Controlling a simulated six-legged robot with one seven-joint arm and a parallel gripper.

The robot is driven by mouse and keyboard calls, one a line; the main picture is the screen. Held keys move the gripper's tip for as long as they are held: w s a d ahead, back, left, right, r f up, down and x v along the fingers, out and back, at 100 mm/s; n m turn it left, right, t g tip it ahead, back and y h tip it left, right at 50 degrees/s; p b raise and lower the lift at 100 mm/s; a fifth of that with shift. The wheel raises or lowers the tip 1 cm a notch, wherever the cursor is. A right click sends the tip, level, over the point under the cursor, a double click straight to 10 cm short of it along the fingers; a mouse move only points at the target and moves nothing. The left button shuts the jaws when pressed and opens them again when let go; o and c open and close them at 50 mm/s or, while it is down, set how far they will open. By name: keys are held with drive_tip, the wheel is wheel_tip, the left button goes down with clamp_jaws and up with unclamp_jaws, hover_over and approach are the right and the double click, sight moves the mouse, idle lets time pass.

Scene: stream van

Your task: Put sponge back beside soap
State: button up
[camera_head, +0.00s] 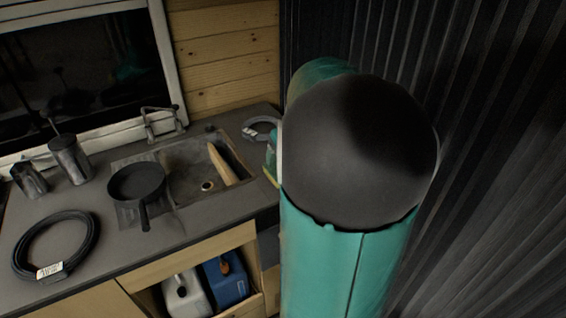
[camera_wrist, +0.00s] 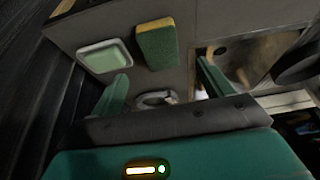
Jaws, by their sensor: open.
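The yellow and green sponge (camera_wrist: 157,43) lies on the grey counter in the wrist view. A pale soap dish (camera_wrist: 105,55) is just left of it, with a narrow strip of counter between them. In the head view my arm hides the sponge, the dish and most of the gripper.
The sink (camera_head: 184,178) holds a wooden piece (camera_head: 222,163). A black pan (camera_head: 137,182) lies at its left. A small cable coil (camera_head: 260,129) lies near my arm, and a larger black coil (camera_head: 55,246) at the left. A dark ribbed wall (camera_head: 480,120) stands close on the right.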

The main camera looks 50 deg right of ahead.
drive_tip(key=shift+v, duration=1.7)
drive_tip(key=s+a+r+n+y, duration=0.1)
drive_tip(key=a+r, duration=0.1)
drive_tip(key=a, duration=1.2)
drive_tip(key=s+a+r+n, duration=0.2)
drive_tip(key=a, duration=1.1)
drive_tip(key=s+a+t, duration=0.1)
drive_tip(key=s+a, duration=0.4)
drive_tip(key=a, duration=0.2)
drive_tip(key=shift+f+n, duration=0.3)
drive_tip(key=shift+f, duration=0.15)
drive_tip(key=shift+s+a, duration=0.1)
